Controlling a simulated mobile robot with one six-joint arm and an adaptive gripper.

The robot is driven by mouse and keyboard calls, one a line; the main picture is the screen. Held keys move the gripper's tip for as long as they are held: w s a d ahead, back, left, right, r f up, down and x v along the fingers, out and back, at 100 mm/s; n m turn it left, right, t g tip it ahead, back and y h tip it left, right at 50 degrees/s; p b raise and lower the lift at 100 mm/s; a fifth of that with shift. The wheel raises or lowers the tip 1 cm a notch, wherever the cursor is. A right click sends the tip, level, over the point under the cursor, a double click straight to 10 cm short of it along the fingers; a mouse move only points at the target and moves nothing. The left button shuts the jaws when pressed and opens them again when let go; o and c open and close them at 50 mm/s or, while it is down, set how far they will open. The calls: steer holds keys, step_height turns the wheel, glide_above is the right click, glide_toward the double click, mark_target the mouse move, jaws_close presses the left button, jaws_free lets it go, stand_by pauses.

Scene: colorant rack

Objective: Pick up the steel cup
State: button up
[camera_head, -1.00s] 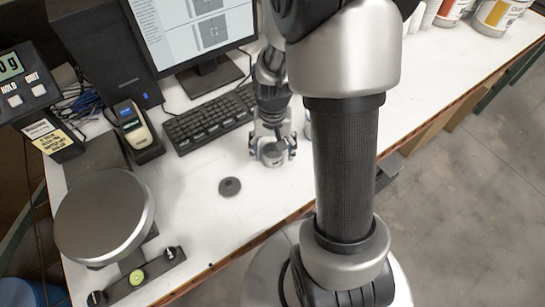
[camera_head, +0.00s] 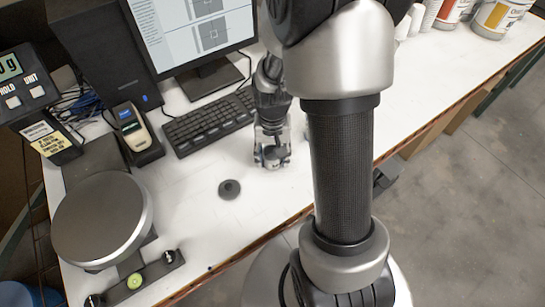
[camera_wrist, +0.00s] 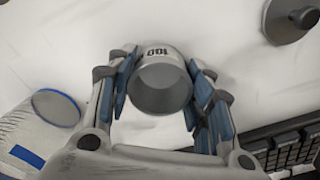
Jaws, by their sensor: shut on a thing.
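The steel cup (camera_wrist: 160,85) is a small grey metal cylinder with an open mouth and a dark "100" marking, which reads upside down in the wrist view. My gripper (camera_wrist: 158,90) is shut on it, with a blue-padded finger pressed on each side. In the head view my gripper (camera_head: 272,158) points down at the white table to the right of the keyboard, and the cup between its fingers is mostly hidden. I cannot tell whether the cup still touches the table.
A dark round lid with a knob (camera_head: 229,189) lies nearby. The keyboard (camera_head: 208,124), handheld device (camera_head: 132,127) and scale pan (camera_head: 100,220) are to the left. Paint buckets (camera_head: 500,15) stand far right.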

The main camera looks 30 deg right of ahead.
steer(key=shift+c, duration=1)
steer(key=shift+r, duration=0.1)
step_height(320, 180, up, 20)
steer(key=p, duration=0.6)
steer(key=shift+w, duration=0.1)
